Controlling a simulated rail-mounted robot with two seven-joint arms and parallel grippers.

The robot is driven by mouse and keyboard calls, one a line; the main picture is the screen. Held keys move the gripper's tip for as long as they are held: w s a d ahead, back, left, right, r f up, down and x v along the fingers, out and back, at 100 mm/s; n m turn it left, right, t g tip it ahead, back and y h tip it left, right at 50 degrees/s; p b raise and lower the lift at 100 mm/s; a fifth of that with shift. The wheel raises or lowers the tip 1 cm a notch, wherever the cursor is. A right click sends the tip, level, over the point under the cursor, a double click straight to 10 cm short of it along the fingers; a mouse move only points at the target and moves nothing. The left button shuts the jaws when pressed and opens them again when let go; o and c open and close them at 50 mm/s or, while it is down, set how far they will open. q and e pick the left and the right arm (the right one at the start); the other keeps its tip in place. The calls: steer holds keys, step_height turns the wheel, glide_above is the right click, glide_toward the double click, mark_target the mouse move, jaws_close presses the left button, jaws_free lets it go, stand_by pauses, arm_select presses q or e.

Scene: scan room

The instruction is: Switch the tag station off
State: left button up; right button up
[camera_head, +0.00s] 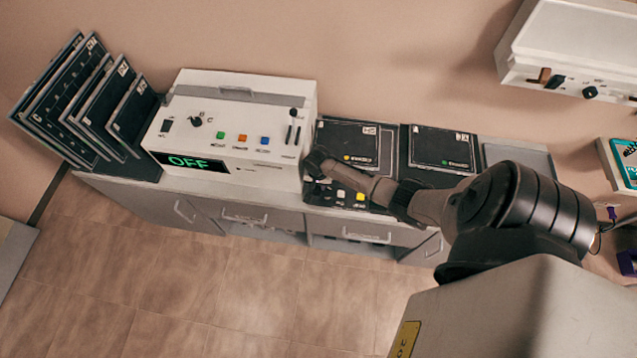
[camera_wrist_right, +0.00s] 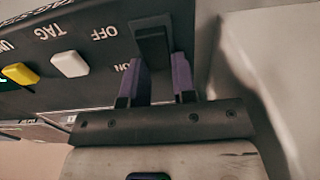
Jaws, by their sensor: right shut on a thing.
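The tag station is a dark panel (camera_wrist_right: 95,70) with "TAG", "OFF" and "ON" lettering, upside down in the right wrist view. Its black switch (camera_wrist_right: 152,48) stands beside the OFF and ON marks. My right gripper (camera_wrist_right: 160,82) has its two purple fingers on either side of the near end of the switch, shut on it. Which mark the switch is set to is unclear. In the head view my right gripper (camera_head: 318,165) hides the switch, at the right side of the white box. My left gripper is not in view.
The white box (camera_head: 240,100) stands close left of my right gripper; its green display (camera_head: 190,162) reads OFF. A white button (camera_wrist_right: 70,64) and yellow button (camera_wrist_right: 20,73) sit beside the switch. Dark panels (camera_head: 345,142) lie behind my arm. Dark plates (camera_head: 75,85) lean at far left.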

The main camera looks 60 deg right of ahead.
steer(key=h+p, duration=0.2)
steer(key=p, duration=0.1)
steer(key=shift+s+a+r+t, duration=0.15)
steer(key=shift+a+r+t, duration=0.2)
steer(key=shift+r+t, duration=0.05)
steer(key=shift+a+f+t+h+p, duration=0.15)
steer(key=shift+t+h+p, duration=0.25)
steer(key=shift+h, duration=0.7)
steer(key=o, duration=0.9)
steer(key=shift+a+r, duration=0.1)
steer(key=shift+r, duration=0.25)
steer(key=p+v, duration=0.2)
steer(key=v, duration=1.1)
steer(key=shift+r+p, duration=0.1)
steer(key=shift+p, duration=0.2)
